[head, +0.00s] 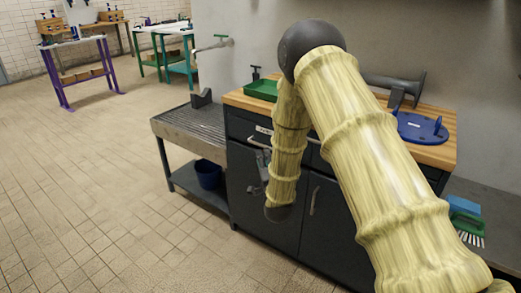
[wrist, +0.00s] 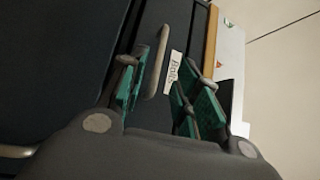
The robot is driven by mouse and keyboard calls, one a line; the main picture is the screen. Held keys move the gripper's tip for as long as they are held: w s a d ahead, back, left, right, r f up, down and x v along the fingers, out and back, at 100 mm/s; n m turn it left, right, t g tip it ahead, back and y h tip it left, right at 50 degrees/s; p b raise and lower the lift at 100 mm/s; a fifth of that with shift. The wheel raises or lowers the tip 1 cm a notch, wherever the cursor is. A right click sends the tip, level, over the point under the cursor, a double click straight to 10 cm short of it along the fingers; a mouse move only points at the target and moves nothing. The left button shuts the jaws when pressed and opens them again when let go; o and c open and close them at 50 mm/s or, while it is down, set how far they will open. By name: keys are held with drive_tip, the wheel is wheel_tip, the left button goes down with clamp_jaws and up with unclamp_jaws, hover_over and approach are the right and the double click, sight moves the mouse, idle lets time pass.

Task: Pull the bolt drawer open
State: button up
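The bolt drawer (wrist: 188,35) is a dark front with a white label reading "Bolts" (wrist: 173,72) and a pale bar handle (wrist: 158,62). In the head view the drawer (head: 240,126) sits under the wooden worktop at the left of the dark cabinet and looks closed. My gripper (wrist: 164,84) is open, its green-padded fingers on either side of the line to the handle and label. The handle lies ahead of the fingers; I cannot tell whether they touch it. In the head view my gripper (head: 259,166) is partly hidden behind my arm, close to the cabinet front.
A green tray (head: 261,90) and a blue round item (head: 421,127) are on the worktop. A grey slatted bench (head: 190,125) with a blue bucket (head: 208,174) adjoins the cabinet's left side. A brush (head: 468,226) lies at right. The tiled floor at left is clear.

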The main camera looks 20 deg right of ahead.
drive_tip(key=w, duration=0.6)
drive_tip(key=shift+w+d+r, duration=0.4)
drive_tip(key=shift+r, duration=0.05)
clamp_jaws()
